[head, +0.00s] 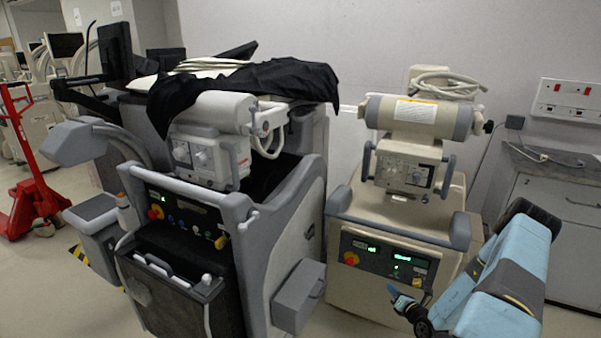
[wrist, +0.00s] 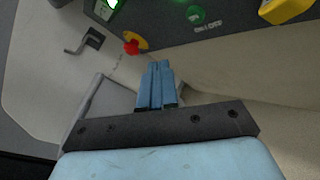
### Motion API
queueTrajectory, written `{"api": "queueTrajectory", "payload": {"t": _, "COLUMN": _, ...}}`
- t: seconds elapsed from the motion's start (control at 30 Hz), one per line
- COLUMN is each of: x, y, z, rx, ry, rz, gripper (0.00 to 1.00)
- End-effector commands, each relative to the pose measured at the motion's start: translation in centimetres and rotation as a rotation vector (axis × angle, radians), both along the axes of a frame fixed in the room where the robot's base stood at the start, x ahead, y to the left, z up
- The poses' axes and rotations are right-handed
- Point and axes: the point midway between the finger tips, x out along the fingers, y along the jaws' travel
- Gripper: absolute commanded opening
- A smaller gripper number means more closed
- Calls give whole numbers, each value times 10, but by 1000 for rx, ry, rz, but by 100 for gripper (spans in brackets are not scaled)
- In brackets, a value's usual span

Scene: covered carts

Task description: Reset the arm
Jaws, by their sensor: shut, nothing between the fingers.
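My arm (head: 505,275), blue with dark joints, reaches in from the lower right of the head view. My gripper (head: 390,289) is low in front of the right beige cart (head: 345,290). In the wrist view my gripper (wrist: 158,66) has its two blue fingers together with nothing between them. The fingertips appear just below a red knob (wrist: 131,47) on a yellow disc, on the cart's control panel. I cannot tell whether they touch the cart.
The panel has lit green displays (head: 402,258) and a yellow part (wrist: 287,8). A larger grey cart (head: 300,235), partly under a black cover (head: 270,82), stands left. A red pallet jack (head: 32,190) is far left. A grey cabinet (head: 560,225) stands behind my arm.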

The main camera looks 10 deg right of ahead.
Motion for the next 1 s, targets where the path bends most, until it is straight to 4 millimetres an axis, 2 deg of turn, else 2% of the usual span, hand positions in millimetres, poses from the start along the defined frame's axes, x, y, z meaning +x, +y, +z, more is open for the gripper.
{"api": "queueTrajectory", "payload": {"t": 0.17, "x": 18, "y": 12, "z": 48, "rx": -81, "ry": -54, "rz": 130, "gripper": 0}}
{"api": "queueTrajectory", "payload": {"t": 0.33, "x": 32, "y": 35, "z": 106, "rx": -188, "ry": -121, "rz": 305, "gripper": 0}}
{"api": "queueTrajectory", "payload": {"t": 0.5, "x": 38, "y": 61, "z": 161, "rx": -302, "ry": -183, "rz": 474, "gripper": 0}}
{"api": "queueTrajectory", "payload": {"t": 0.73, "x": 35, "y": 99, "z": 230, "rx": -460, "ry": -265, "rz": 699, "gripper": 0}}
{"api": "queueTrajectory", "payload": {"t": 1.0, "x": 16, "y": 142, "z": 303, "rx": -656, "ry": -358, "rz": 951, "gripper": 0}}
